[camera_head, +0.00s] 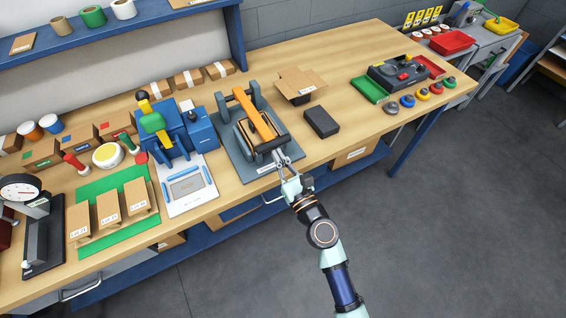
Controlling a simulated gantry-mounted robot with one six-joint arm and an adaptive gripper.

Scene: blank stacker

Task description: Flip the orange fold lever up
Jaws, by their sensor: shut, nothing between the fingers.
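The orange fold lever (252,112) is a long flat bar on a dark grey fixture (229,152) in the middle of the workbench. The lever runs from the fixture's back frame down toward its front, over a brown box-like piece (245,136). My gripper (278,157) is at the front of the fixture, close to the lever's front end. It is shut and empty. Whether its fingertips touch the lever or the fixture cannot be told from this view.
A blue press (203,130) stands left of the fixture. A black block (321,122) and an open cardboard box (299,84) are on the right. Bare bench top (340,65) lies behind them.

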